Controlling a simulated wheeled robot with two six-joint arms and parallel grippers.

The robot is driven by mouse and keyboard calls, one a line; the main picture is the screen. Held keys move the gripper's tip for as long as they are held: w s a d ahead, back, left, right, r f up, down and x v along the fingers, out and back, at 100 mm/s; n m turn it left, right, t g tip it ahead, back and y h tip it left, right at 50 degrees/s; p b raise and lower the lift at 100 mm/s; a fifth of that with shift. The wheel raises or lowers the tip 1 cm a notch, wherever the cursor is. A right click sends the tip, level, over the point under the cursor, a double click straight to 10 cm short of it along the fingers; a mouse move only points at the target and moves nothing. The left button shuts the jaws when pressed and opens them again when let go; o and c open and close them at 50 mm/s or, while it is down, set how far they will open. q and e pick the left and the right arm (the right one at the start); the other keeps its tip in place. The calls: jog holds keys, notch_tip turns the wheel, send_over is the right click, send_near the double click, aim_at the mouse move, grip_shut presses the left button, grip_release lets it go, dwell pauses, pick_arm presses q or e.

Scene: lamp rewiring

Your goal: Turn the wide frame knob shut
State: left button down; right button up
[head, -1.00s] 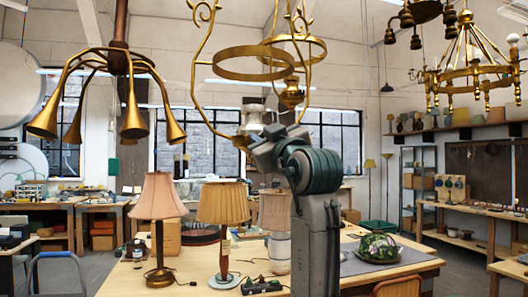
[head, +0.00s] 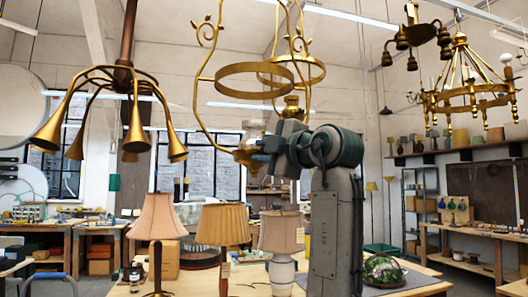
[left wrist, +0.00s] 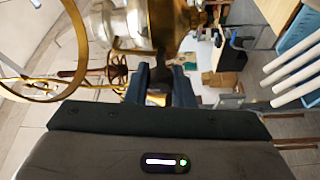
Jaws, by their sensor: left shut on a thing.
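The wide brass frame (head: 199,110) hangs in the middle of the head view, with scrolled arms and a broad ring (head: 245,80). A glass and brass fitting (head: 252,131) sits at its lower end. My left gripper (head: 262,150) reaches this fitting from the right. In the left wrist view the two dark fingers of my left gripper (left wrist: 160,84) are shut on a small dark knob (left wrist: 158,87) just below the silvery and brass fitting (left wrist: 125,24). The fingers hide most of the knob, so I cannot tell its turn. My right gripper is not in view.
A brass horn chandelier (head: 120,95) hangs at left, and a ringed chandelier (head: 465,85) at right. A second brass hanging lamp (head: 305,72) is close behind the frame. Shaded lamps (head: 222,226) and a glass terrarium (head: 382,270) stand on the workbench below.

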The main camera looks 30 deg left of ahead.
pick_arm(q)
jog(key=shift+n+h, duration=0.4)
jog(key=shift+n, duration=0.7)
jog(key=c, duration=1.3)
grip_release()
jog(key=shift+o, duration=0.2)
jog(key=b+v, duration=0.4)
jog(key=v, duration=0.6)
jog(key=shift+d, duration=0.35)
jog(key=shift+s, duration=0.1)
